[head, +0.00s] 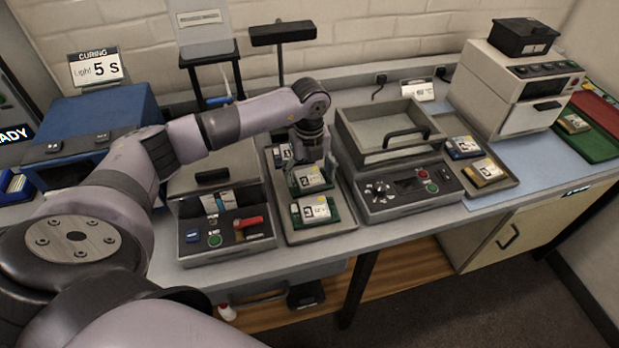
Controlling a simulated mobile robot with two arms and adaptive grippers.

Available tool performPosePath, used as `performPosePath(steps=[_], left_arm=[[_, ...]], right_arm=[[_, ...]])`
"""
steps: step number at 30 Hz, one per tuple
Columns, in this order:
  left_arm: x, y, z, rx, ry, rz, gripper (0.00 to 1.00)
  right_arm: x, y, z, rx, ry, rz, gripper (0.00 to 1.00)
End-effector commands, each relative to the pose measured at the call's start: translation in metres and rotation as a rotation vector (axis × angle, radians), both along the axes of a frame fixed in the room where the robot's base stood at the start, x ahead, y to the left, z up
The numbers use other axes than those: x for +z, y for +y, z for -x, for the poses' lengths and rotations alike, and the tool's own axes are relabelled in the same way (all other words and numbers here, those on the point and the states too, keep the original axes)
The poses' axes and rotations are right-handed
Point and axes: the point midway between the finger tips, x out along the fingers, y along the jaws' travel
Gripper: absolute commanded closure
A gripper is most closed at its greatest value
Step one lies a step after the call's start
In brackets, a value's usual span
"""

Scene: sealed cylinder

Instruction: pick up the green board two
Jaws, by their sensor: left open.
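My left gripper (309,166) points down over a grey tray (346,224) in the middle of the bench. Its jaws are open above or around the middle green board (312,183), which has a white label. I cannot tell whether the fingers touch it. A second green board (315,211) with a white label lies in front of it in the same tray. A further labelled board (283,152) lies at the back, partly hidden by the gripper. The label numbers are too small to read surely. My right gripper is not in view.
Further right are a tray with two boards (503,185), a white oven (512,92) and a green tray (597,146).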

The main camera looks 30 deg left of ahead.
Motion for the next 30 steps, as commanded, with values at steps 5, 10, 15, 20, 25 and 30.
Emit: performPosePath(steps=[5,10,15,20,25,30], left_arm=[[-0.0002,-0.0001,-0.0001,0.000,0.000,0.000,0.25],[0.0000,-0.0001,-0.0002,0.000,0.000,0.000,0.37],[0.0002,0.0000,-0.0001,0.000,0.000,0.000,0.48],[0.0003,0.0000,-0.0002,0.000,0.000,0.000,0.59],[0.0003,0.0000,-0.0001,0.000,0.000,0.000,0.70],[0.0006,0.0000,-0.0004,0.000,-0.001,0.001,0.77]], right_arm=[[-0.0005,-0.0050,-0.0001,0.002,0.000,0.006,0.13],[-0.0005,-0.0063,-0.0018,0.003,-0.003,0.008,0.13],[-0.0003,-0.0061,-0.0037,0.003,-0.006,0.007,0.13],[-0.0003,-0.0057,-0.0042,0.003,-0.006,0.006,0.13],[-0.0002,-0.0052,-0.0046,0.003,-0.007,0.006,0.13],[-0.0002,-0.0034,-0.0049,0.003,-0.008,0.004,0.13]])
